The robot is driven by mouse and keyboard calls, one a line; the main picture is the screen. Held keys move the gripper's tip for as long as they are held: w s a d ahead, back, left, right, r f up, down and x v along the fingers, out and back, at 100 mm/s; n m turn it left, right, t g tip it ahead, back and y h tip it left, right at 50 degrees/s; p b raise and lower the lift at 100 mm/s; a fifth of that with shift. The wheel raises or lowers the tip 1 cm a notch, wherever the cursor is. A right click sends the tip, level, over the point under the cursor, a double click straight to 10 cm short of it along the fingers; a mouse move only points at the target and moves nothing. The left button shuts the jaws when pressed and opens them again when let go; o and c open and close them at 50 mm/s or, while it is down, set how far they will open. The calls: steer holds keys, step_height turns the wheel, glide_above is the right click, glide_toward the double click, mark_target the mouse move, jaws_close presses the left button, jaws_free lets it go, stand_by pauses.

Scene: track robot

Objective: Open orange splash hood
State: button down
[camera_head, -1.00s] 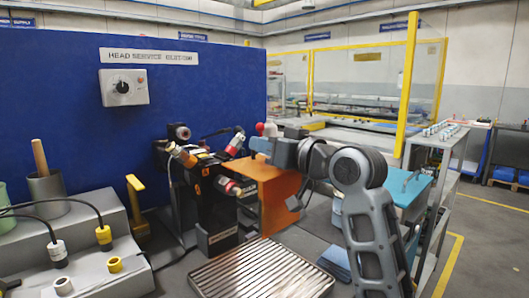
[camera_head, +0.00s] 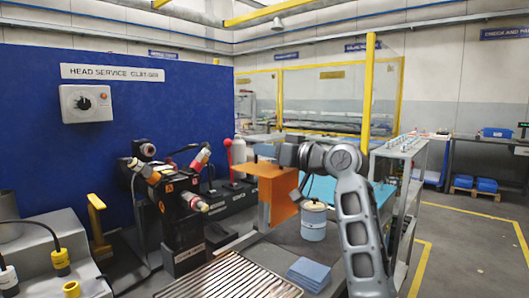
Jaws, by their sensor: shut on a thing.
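The orange splash hood (camera_head: 279,193) is an upright, bent orange panel right of the black multi-nozzle head (camera_head: 180,215). A gap with dark parts shows between the hood and the head. My gripper (camera_head: 266,155) is at the hood's upper edge, at the end of my grey arm coming from the lower right. It is shut on the hood; its fingertips are small and mostly hidden. The hood's far side is out of sight.
A slatted metal grate (camera_head: 230,280) lies in front. A white-and-blue canister (camera_head: 313,222) and folded blue cloths (camera_head: 308,273) stand close to my arm. A red-knobbed lever (camera_head: 228,150) is behind the head. A blue panel (camera_head: 60,130) closes the left side.

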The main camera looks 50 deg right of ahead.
steer(key=c, duration=1.2)
jaws_free()
steer(key=s, duration=0.8)
steer(key=shift+b, duration=0.3)
steer(key=shift+d, duration=0.15)
